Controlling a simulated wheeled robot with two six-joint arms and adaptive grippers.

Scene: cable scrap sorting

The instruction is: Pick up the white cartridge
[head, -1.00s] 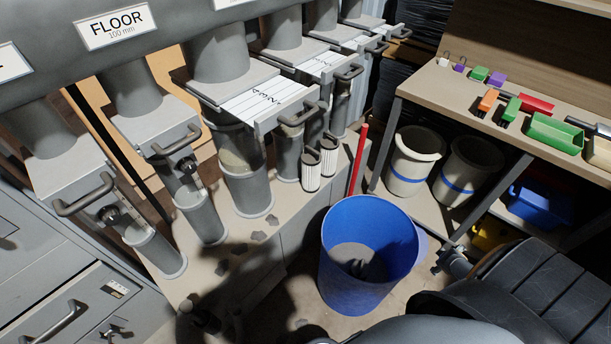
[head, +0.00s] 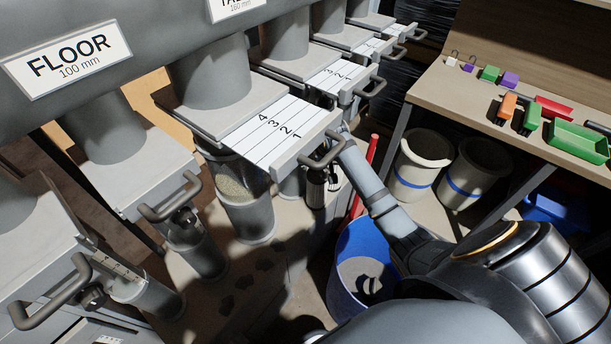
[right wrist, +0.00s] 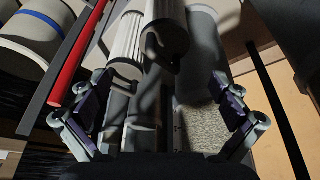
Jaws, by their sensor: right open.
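Two white pleated cartridges stand side by side near the grey tubes. In the head view one cartridge (head: 315,192) shows below a gate handle, and the other is partly hidden behind my right arm. In the right wrist view they are the nearer-centre cartridge (right wrist: 165,28) and the left cartridge (right wrist: 127,50), both with dark round ends. My right gripper (right wrist: 162,105) is open, its fingers wide apart on either side of the cartridges' line, with nothing held. Its fingertips are hidden in the head view. My left gripper is not in view.
A slide gate with numbered lines (head: 268,130) and its handle (head: 322,152) overhang the cartridges. A red bar (right wrist: 78,55) stands close on the left in the wrist view. A blue bin (head: 345,270) is below my arm. A clear granule-filled tube (head: 238,185) stands nearby.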

